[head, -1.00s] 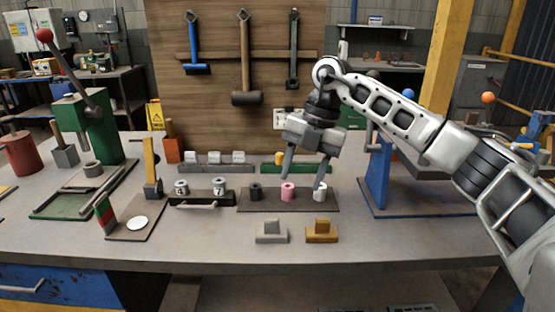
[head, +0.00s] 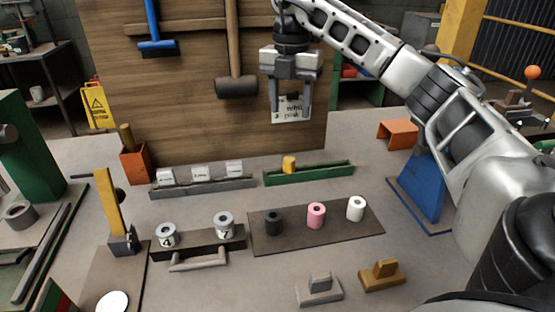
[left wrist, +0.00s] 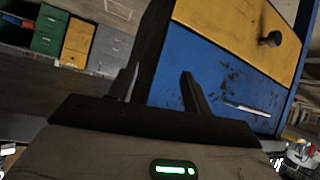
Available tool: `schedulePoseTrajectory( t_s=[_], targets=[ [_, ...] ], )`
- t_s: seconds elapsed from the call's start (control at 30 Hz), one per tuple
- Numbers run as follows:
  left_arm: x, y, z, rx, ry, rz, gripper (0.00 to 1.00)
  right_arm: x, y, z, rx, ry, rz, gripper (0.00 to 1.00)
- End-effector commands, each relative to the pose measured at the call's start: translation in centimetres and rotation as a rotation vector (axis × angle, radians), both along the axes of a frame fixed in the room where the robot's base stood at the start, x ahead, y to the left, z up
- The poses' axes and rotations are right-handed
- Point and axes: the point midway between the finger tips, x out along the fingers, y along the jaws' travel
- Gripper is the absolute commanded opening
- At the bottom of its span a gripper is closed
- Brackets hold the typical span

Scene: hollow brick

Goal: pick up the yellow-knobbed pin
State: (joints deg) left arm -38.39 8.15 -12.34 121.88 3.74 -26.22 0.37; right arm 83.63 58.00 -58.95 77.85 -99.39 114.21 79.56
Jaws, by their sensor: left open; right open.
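A small yellow knob (head: 289,164), which looks like the pin's top, stands up from the green rack (head: 330,175) on the workbench. The rest of the pin is hidden in the rack. My right gripper (head: 290,114) is open and empty, pointing down, and appears above the yellow knob in the head view, in front of the board. Its fingers are apart from the knob. My left gripper (left wrist: 160,86) shows only in the left wrist view, open and empty, in front of a blue and yellow drawer cabinet (left wrist: 210,65).
A dark mat (head: 337,240) bears black, pink and white cylinders. A grey rack (head: 205,187) with white blocks stands left of the green rack. Grey (head: 319,292) and orange (head: 382,277) blocks lie in front. Hammers hang on the wooden board (head: 190,110) behind.

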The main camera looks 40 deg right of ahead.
Motion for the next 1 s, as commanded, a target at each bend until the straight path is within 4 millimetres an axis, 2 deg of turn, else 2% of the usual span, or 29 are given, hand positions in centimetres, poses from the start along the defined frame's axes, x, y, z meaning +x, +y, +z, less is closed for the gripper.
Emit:
schedulePoseTrajectory(
  t_s=[0.03, 0.3, 0.4, 0.63, 0.83, 1.0],
  targets=[
    [-0.3, 0.0, -0.9, -0.005, 0.008, 0.000, 0.50, -0.1, 0.0, -1.7, 0.000, 0.006, 0.001, 0.50],
    [-0.6, -0.1, -0.6, -0.013, 0.014, 0.002, 0.50, -0.1, 0.0, -7.0, 0.000, 0.004, 0.001, 0.50],
    [-0.6, -0.2, -0.5, -0.013, 0.013, 0.002, 0.50, 0.0, 0.0, -8.2, 0.000, 0.002, 0.001, 0.50],
    [-0.5, -0.2, -0.3, -0.014, 0.009, 0.003, 0.50, 0.0, 0.0, -9.8, 0.000, 0.003, 0.001, 0.50],
    [-0.2, -0.1, 0.1, -0.010, 0.000, 0.003, 0.50, 0.1, 0.1, -12.8, 0.000, 0.003, 0.001, 0.50],
    [-0.2, -0.1, 0.1, -0.008, -0.001, 0.003, 0.50, 0.1, 0.1, -14.2, -0.001, 0.002, 0.001, 0.50]
  ],
)
